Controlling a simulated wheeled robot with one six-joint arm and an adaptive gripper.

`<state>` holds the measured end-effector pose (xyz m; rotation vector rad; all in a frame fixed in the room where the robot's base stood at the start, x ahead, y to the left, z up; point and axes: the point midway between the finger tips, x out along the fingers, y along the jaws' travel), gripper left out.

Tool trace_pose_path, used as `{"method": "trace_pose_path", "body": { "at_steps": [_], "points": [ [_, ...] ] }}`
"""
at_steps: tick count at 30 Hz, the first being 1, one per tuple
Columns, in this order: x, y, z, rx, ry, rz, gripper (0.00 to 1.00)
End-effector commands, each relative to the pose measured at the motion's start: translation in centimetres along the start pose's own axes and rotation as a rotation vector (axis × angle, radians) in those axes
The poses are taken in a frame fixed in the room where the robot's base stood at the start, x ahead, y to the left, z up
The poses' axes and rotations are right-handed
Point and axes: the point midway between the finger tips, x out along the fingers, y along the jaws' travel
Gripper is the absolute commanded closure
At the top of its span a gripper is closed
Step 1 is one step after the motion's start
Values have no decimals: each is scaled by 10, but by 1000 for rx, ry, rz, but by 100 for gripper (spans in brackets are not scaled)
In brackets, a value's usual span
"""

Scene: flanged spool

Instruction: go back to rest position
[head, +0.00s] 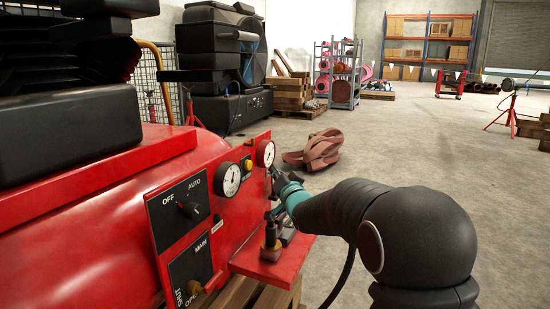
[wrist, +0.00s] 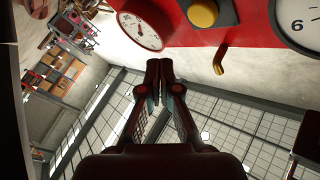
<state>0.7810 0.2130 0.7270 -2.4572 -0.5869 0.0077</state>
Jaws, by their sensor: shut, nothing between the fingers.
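My gripper (wrist: 158,72) shows in the wrist view with its two fingers together and nothing between them. In the head view my gripper (head: 274,177) is small and partly hidden beside the front of a red machine (head: 120,210), close to the right-hand gauge (head: 265,153). In the wrist view the fingertips are just below a white gauge (wrist: 140,30) and the red panel. I cannot tell whether they touch it.
The machine's panel carries an OFF/AUTO knob (head: 189,210), a MAIN knob (head: 196,287), another gauge (head: 227,179) and a yellow button (head: 248,165). Open floor (head: 410,140) lies to the right.

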Motion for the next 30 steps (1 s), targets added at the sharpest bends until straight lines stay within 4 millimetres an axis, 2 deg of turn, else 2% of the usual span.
{"method": "trace_pose_path", "body": {
  "at_steps": [2,5,6,9,11,13,17,21,27,30],
  "points": [
    [-1,12,10,-53,-47,53,100],
    [-12,44,41,-131,-169,174,100],
    [-22,61,59,-161,-238,233,100],
    [-58,89,90,-236,-410,359,100],
    [-86,99,98,-276,-507,423,100],
    [-123,105,100,-312,-618,490,100],
    [-201,105,94,-360,-818,589,100],
    [-280,92,81,-376,-989,651,100],
    [-378,64,63,-363,-1160,693,100],
    [-421,49,54,-346,-1213,705,100]
  ]
}}
